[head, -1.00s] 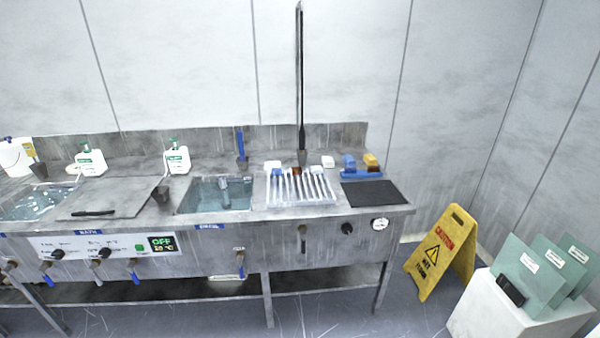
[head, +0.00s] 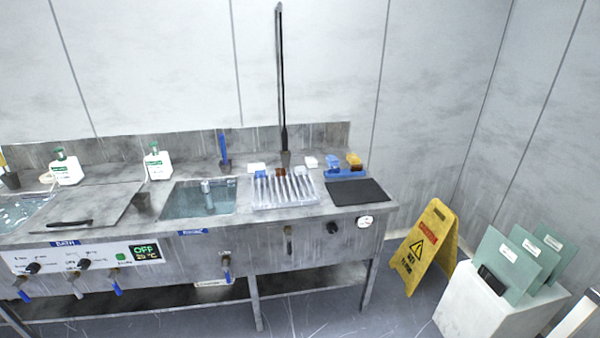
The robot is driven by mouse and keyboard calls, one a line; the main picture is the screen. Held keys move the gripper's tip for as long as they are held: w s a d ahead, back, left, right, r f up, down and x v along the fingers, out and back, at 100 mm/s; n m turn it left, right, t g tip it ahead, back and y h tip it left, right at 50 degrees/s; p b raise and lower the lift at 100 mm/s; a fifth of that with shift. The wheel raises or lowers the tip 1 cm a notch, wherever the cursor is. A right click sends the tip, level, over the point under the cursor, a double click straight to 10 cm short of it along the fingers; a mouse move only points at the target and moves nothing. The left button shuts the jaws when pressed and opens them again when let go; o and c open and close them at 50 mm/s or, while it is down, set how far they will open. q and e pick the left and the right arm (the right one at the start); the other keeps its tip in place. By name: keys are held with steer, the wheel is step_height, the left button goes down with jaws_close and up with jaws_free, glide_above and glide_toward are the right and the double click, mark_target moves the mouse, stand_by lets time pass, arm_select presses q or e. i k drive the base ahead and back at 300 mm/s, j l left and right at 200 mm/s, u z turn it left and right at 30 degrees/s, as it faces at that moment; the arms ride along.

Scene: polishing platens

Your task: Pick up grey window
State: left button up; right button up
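No object is plainly a grey window, and I cannot tell which thing that name means. A slotted white rack (head: 284,190) stands on the bench, with several small pieces along its back, including a brown one (head: 281,173); they are too small to identify. Several flat grey-green panels (head: 506,262) with white labels lean on a white block at the lower right.
The steel bench (head: 190,246) holds a water basin (head: 200,200), a dark mat (head: 356,191), white bottles (head: 158,163) and a blue holder (head: 340,173). A yellow caution sign (head: 425,250) stands on the floor between the bench and the white block (head: 482,306).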

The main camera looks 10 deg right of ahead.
mark_target(298, 170)
steer(key=i+l+u, duration=0.25)
steer(key=i+l, duration=0.5)
steer(key=i, duration=0.15)
steer(key=i+l+u, duration=0.3)
steer(key=i+l, duration=0.5)
steer(key=l, duration=0.1)
